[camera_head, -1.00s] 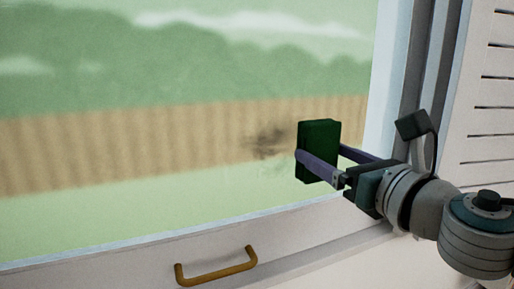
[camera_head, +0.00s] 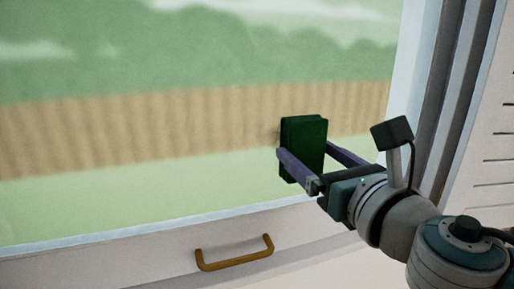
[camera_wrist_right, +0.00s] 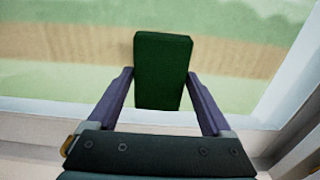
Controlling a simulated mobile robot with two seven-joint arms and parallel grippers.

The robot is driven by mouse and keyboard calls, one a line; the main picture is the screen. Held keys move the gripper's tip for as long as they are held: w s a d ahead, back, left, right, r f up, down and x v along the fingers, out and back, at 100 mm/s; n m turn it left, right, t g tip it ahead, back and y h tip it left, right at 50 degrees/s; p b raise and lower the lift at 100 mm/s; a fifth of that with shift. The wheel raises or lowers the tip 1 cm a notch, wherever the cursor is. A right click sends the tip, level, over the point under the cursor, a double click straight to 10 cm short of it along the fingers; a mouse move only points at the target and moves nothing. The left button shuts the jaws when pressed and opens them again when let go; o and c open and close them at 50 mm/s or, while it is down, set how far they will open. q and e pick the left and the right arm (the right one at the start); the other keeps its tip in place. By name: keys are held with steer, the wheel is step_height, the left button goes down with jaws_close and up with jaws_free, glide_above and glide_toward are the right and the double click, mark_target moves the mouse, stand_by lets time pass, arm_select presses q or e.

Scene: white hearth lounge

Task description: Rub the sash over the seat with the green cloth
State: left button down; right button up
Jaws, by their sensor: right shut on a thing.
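My right gripper (camera_head: 312,168) is shut on the green cloth (camera_head: 304,148), a dark green folded block. The cloth also shows between the two fingers in the right wrist view (camera_wrist_right: 162,70). It is held upright in front of the sash window pane (camera_head: 150,180); whether it touches the glass I cannot tell. The seat is not in view. My left gripper is not in view.
A brass handle (camera_head: 234,254) is on the white bottom rail of the sash. The window frame (camera_head: 450,100) stands at the right, with a white slatted shutter (camera_head: 495,160) beyond it. The pane left of the cloth is unobstructed.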

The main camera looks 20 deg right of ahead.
mark_target(290, 139)
steer(key=shift+a+r+p, duration=0.1)
steer(key=shift+a+p, duration=0.35)
steer(key=shift+a, duration=2.9)
steer(key=shift+s+r+p, duration=0.1)
steer(key=shift+r+p, duration=1.25)
steer(key=shift+p, duration=0.05)
steer(key=shift+d+f, duration=0.1)
steer(key=shift+d, duration=3.7)
steer(key=shift+w+d+f+b, duration=0.15)
steer(key=shift+d+b, duration=0.5)
steer(key=shift+d, duration=0.95)
steer(key=shift+w+d+b, duration=0.15)
steer(key=shift+d+b, duration=0.45)
steer(key=shift+d, duration=1.3)
steer(key=shift+a+r+p, duration=0.25)
steer(key=shift+a+p, duration=0.2)
steer(key=shift+a, duration=0.3)
steer(key=shift+a+f+p, duration=0.1)
steer(key=shift+a+p, duration=0.2)
steer(key=shift+a, duration=0.8)
steer(key=shift+s+a+p, duration=0.1)
steer(key=shift+a+p, duration=0.25)
steer(key=shift+a, duration=0.65)
steer(key=shift+s+a+p, duration=0.1)
steer(key=shift+a+p, duration=0.3)
steer(key=shift+a, duration=4.05)
